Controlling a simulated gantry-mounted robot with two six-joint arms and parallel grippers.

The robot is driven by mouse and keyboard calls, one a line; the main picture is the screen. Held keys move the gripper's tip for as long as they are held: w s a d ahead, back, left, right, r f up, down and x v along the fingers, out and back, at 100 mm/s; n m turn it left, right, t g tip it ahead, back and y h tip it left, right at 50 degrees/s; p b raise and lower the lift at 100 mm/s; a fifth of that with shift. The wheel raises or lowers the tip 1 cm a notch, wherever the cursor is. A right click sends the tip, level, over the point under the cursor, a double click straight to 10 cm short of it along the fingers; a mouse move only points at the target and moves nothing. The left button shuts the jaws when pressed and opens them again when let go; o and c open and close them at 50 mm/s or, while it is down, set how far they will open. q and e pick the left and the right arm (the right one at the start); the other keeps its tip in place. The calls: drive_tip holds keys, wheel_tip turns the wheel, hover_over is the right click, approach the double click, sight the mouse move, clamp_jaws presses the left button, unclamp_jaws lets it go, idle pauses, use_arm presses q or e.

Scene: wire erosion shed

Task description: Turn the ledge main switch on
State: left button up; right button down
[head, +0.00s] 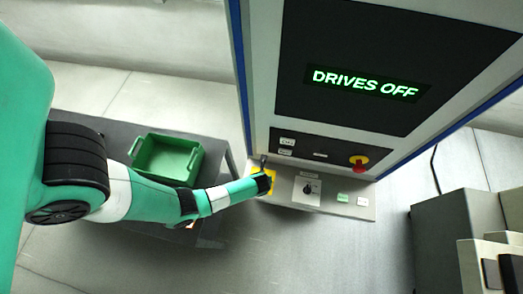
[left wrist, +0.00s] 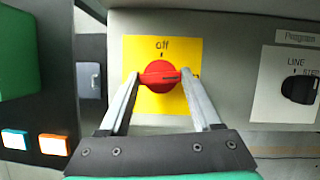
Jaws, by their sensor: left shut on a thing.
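The ledge main switch is a red rotary knob (left wrist: 160,77) on a yellow plate (left wrist: 190,48) in the left wrist view. The plate reads "off" above the knob, with a tick below the word. The knob's grip bar lies nearly level, with a dark mark towards its right end. My left gripper (left wrist: 162,78) is shut on the knob, one finger at each end of the bar. In the head view, my left gripper (head: 264,178) reaches the ledge (head: 325,203) at its left end and hides the knob. My right gripper is not in view.
The cabinet display (head: 365,83) reads "DRIVES OFF". A black selector (left wrist: 299,87) is right of the switch. A red emergency button (head: 359,163) sits above the ledge. A green bin (head: 166,158) stands on a dark table at left. Grey boxes (head: 460,240) stand at lower right.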

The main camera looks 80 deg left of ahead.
use_arm(q)
drive_tip(key=shift+m+t, duration=0.3)
drive_tip(key=shift+m, duration=0.4)
drive_tip(key=o, duration=1.4)
drive_tip(key=shift+h, duration=0.3)
drive_tip(key=v, duration=1.1)
drive_tip(key=shift+s+d+r, duration=0.15)
drive_tip(key=shift+r, duration=0.15)
